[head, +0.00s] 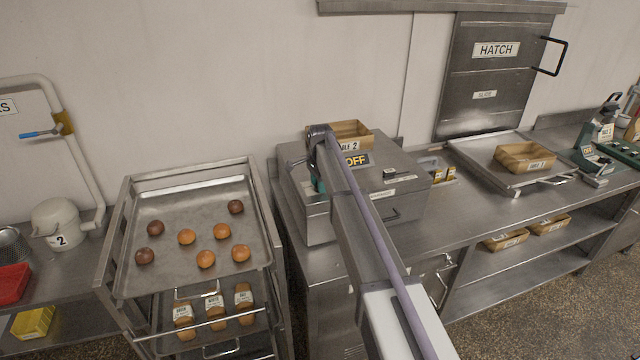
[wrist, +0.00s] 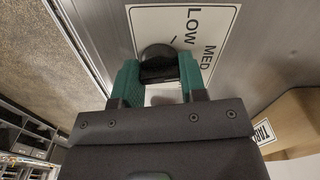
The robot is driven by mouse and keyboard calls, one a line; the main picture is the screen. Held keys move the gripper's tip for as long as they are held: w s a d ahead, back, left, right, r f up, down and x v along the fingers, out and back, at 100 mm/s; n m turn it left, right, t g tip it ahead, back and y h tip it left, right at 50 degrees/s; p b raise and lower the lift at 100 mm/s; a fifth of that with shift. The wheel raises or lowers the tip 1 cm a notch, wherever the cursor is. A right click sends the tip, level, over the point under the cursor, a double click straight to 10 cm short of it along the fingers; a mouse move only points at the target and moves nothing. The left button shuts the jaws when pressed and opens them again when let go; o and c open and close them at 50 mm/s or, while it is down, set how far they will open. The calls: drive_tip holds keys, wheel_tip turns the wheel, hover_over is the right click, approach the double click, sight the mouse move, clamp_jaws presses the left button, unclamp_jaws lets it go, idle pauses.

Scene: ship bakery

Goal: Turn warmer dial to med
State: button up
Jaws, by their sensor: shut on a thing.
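The warmer (head: 400,172) is a steel box on the counter in the head view, with an OFF sign (head: 357,160) on top. In the wrist view the black round dial (wrist: 155,54) sits on the warmer's steel face beside a white label (wrist: 222,18) reading LOW and MED. My gripper (wrist: 158,78) has its two green fingers on either side of the dial and is shut on it. Which mark the dial points to cannot be told. In the head view my arm hides the dial, and only a bit of green finger shows.
A wooden crate (head: 352,131) stands on the back of the warmer, close to my arm. A rack with a tray (head: 190,267) of buns stands left. The hatch (head: 492,75) is on the wall.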

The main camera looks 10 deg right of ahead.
drive_tip(key=shift+m, duration=0.8)
drive_tip(key=o, duration=0.9)
wheel_tip(320, 180, up, 11)
drive_tip(key=p, duration=1)
drive_tip(key=shift+f+p, duration=0.1)
drive_tip(key=shift+p, duration=0.3)
